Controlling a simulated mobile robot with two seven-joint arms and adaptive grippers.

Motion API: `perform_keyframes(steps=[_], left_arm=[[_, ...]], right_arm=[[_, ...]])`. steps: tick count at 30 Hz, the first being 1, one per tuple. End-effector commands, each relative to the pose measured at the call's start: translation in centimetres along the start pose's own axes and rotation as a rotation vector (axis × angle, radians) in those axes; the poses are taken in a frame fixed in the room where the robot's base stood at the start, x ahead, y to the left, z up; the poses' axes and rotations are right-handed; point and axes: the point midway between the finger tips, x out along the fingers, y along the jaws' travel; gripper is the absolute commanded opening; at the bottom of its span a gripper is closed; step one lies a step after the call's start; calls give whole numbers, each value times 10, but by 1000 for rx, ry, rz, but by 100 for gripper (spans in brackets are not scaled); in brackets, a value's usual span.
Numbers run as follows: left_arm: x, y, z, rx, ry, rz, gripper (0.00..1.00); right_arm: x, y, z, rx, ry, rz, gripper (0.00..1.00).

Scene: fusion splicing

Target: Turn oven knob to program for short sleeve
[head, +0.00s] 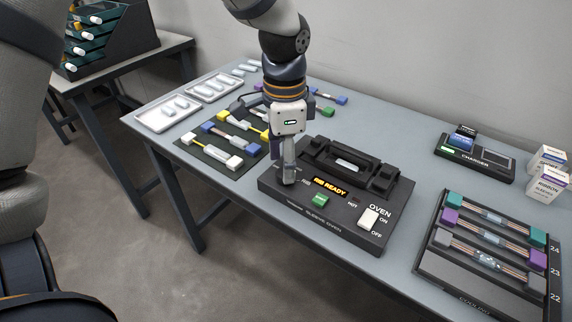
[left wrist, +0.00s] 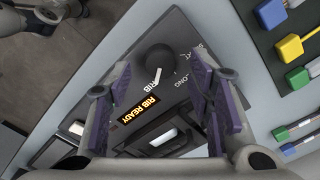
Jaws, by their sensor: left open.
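The black oven (head: 335,205) sits on the grey table, with a lit display reading RIB READY. In the left wrist view its round black knob (left wrist: 157,57) has a white pointer mark turned toward the RIB label; LONG and a partly hidden SHORT label are printed beside it. My left gripper (head: 287,178) reaches down over the oven's left end and hides the knob in the head view. In the left wrist view its purple fingers are spread apart on either side of the knob; I cannot tell whether they touch it. My right gripper is not in view.
A green button (head: 320,201) and a white ON/OFF switch (head: 369,218) are on the oven front. A cooling rack (head: 436,262) stands right, a charger (head: 470,160) behind it. A dark mat (head: 207,152) with coloured connectors and white trays (head: 157,125) lie left.

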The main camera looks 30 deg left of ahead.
Motion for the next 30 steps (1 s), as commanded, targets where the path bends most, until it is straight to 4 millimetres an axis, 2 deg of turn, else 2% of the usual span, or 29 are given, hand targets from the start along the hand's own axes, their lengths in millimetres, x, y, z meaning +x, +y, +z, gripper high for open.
perform_keyframes(steps=[5, 13, 14, 19, 20, 30], left_arm=[[20, 0, 0, -1, 0, -1, 47], [23, 0, 0, 0, 1, -2, 47], [23, 0, 0, 0, 1, -2, 43], [23, 0, 0, 0, 1, -2, 4], [23, 0, 0, 0, 1, -2, 0], [23, 0, 0, -38, 0, -3, 0]], right_arm=[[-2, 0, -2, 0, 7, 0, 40], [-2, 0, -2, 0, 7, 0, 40], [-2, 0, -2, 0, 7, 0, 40], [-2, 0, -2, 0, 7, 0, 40], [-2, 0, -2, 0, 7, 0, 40], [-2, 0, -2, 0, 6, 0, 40]])
